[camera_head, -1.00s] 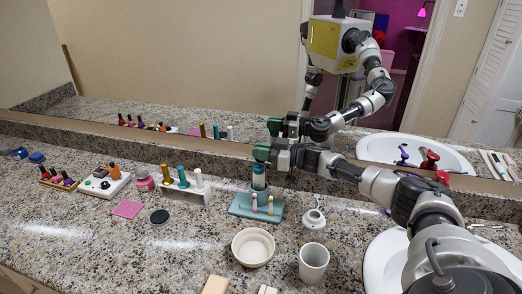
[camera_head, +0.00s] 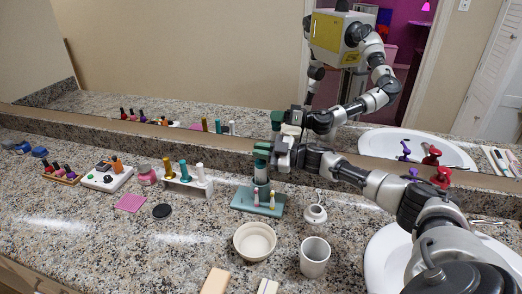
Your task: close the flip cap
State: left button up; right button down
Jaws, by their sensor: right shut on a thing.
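A bottle (camera_head: 262,174) with a dark green flip cap (camera_head: 262,149) stands upright at the back of the teal tray (camera_head: 240,200). My right gripper (camera_head: 275,155) reaches in from the right at cap height and is shut on the flip cap. The fingers hide part of the cap, and I cannot tell how far its lid is tilted. The mirror shows the gripper and green cap from behind. My left gripper is not in view.
Two small pegs stand on the tray's front. A white holder (camera_head: 187,187) with tubes is to its left. A cream bowl (camera_head: 254,241), a white cup (camera_head: 314,257) and a small white pot (camera_head: 314,214) stand in front. The sink (camera_head: 390,262) lies under my right arm.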

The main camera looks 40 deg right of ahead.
dwell(0.3)
jog(key=c, duration=1.3)
grip_release()
jog(key=b+v, duration=0.1)
jog(key=v, duration=0.9)
jog(key=shift+s+d, duration=0.25)
jog(key=shift+s, duration=0.05)
